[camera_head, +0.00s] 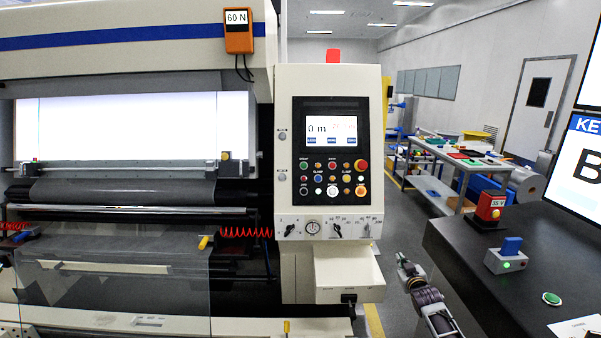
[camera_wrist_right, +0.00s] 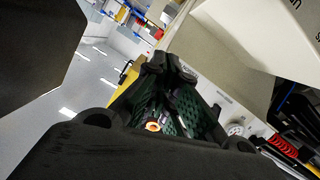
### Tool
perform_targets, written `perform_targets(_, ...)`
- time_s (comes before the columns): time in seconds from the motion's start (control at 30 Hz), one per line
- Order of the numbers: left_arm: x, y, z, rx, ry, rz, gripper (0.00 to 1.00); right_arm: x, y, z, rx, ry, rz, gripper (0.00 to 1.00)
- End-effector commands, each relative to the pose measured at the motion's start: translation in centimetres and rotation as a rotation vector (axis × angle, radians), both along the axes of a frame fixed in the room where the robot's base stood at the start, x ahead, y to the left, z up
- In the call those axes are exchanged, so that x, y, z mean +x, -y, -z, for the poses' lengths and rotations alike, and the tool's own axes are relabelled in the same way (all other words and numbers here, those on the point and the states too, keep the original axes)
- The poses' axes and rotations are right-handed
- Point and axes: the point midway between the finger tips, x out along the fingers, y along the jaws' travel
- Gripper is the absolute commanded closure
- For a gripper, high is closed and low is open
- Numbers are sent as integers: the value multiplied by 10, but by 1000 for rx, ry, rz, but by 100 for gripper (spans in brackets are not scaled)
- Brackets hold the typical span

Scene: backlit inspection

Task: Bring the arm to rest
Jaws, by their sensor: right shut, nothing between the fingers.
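My right arm comes in from the bottom in the head view. Its gripper (camera_head: 403,260) stands in the gap between the machine's control cabinet (camera_head: 286,235) and the black table (camera_head: 470,250). The gripper is shut and empty, with its tip pointing up and away from me. In the right wrist view the dark fingers of the gripper (camera_wrist_right: 168,62) meet at their tips, with green pads showing on their inner sides. They appear clear of the pale machine housing (camera_wrist_right: 225,50) at the upper right. My left arm and gripper are not in view.
A red box marked 35 V (camera_head: 489,210), a blue-topped box (camera_head: 506,256) and a green button (camera_head: 551,298) are on the black table. A monitor (camera_head: 577,170) stands at the right edge. A cluttered workbench (camera_head: 455,158) is farther back. Open floor (camera_head: 400,215) lies beyond the gripper.

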Motion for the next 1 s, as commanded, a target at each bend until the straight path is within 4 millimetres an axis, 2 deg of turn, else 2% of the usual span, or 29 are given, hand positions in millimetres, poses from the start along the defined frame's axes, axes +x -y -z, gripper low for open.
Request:
perform_targets(0.03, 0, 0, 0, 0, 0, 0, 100, -8, -2, 25, 5, -35, 1, 100)
perform_targets(0.1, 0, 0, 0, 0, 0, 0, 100, -20, -4, 54, 10, -76, 2, 100)
perform_targets(0.27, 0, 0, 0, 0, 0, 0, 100, -51, -10, 122, 23, -174, 5, 100)
perform_targets(0.47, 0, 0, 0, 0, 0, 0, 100, -97, -19, 202, 37, -294, 8, 100)
perform_targets(0.6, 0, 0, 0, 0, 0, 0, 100, -134, -26, 254, 47, -377, 10, 100)
perform_targets(0.77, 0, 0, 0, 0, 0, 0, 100, -182, -33, 310, 57, -472, 12, 100)
perform_targets(1.0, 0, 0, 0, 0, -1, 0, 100, -262, -46, 386, 72, -613, 16, 100)
